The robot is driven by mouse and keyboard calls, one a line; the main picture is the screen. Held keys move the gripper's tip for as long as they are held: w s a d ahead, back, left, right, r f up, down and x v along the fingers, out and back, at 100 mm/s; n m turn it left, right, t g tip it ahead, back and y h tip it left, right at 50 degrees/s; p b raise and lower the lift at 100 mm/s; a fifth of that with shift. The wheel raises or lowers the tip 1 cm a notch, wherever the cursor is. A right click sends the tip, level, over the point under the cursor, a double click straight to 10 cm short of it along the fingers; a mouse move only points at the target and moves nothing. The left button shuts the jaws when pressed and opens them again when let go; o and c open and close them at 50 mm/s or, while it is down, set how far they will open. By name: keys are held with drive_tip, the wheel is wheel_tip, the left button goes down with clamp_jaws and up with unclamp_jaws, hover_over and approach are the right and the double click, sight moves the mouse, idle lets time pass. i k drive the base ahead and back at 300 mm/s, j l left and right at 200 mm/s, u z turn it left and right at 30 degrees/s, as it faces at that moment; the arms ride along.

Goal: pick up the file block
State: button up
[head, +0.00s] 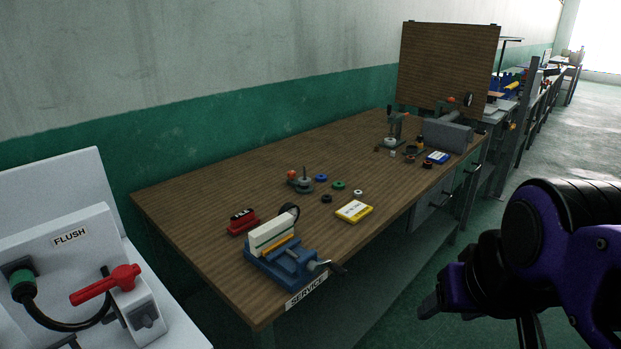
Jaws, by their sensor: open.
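The file block is a small red block (243,222) with a black label with white lettering, which looks like "FILE". It lies on the wooden service bench (185,222), near the left front, just behind the blue vise (285,262). My gripper (432,303), dark and purple, is at the lower right, in front of the bench edge and well apart from the block. It is open, and no object shows in it. Its fingers are partly hidden by their angle.
The vise holds a pale block and has a black handle toward the front edge. A yellow-edged box (354,211), several small rings and a small stand (300,182) lie right of the block. A white flush unit (75,250) stands left. The bench's middle back is clear.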

sight(243, 223)
drive_tip(key=i+u, duration=0.1)
drive_tip(key=u, duration=1.95)
drive_tip(key=l, duration=0.8)
drive_tip(key=i+u, duration=0.05)
